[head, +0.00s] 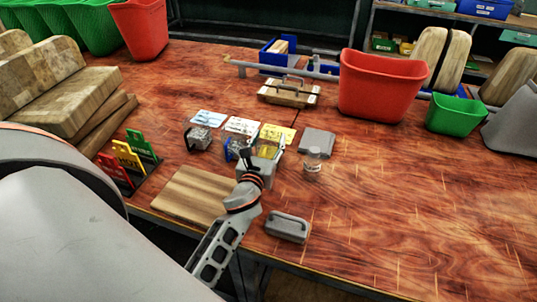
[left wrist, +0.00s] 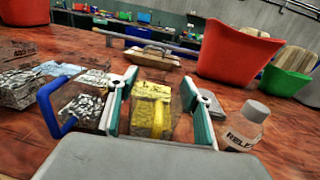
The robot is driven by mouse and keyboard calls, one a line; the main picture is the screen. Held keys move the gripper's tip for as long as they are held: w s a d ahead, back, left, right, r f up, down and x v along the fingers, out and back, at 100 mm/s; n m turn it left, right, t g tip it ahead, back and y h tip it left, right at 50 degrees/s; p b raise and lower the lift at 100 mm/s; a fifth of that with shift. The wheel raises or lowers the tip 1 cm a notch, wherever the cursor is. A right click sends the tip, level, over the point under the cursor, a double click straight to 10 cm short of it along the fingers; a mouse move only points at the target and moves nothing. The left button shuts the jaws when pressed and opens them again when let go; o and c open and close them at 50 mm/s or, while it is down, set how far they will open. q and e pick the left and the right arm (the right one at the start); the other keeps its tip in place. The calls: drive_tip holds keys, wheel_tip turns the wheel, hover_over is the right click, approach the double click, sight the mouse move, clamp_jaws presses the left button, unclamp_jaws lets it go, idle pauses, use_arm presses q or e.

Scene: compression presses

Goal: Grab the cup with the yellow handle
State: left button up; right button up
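The clear cup with the yellow handle (head: 268,151) stands on the wooden table, in front of a yellow card. My left gripper (head: 258,167) is at the cup's near side. In the left wrist view my left gripper (left wrist: 162,108) is open, with one teal-padded finger on each side of the cup. A gap shows between the cup and the right finger; contact on the left is unclear. My right gripper is out of view.
A cup with a blue handle (left wrist: 62,108) stands close to the left finger. Another cup (head: 198,138) is farther left. A small labelled bottle (head: 313,162) stands to the right. A wooden board (head: 187,194) and a grey block (head: 288,227) lie nearer the front edge.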

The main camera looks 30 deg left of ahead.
use_arm(q)
drive_tip(key=c, duration=0.6)
drive_tip(key=shift+c, duration=0.2)
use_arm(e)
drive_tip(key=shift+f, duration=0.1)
use_arm(q)
drive_tip(key=shift+r, duration=0.2)
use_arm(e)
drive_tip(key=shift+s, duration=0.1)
use_arm(q)
drive_tip(key=shift+r+p, duration=0.65)
drive_tip(key=shift+r, duration=0.45)
wheel_tip(320, 180, up, 17)
drive_tip(key=p, duration=0.2)
drive_tip(key=shift+r+p, duration=0.2)
drive_tip(key=shift+p, duration=0.2)
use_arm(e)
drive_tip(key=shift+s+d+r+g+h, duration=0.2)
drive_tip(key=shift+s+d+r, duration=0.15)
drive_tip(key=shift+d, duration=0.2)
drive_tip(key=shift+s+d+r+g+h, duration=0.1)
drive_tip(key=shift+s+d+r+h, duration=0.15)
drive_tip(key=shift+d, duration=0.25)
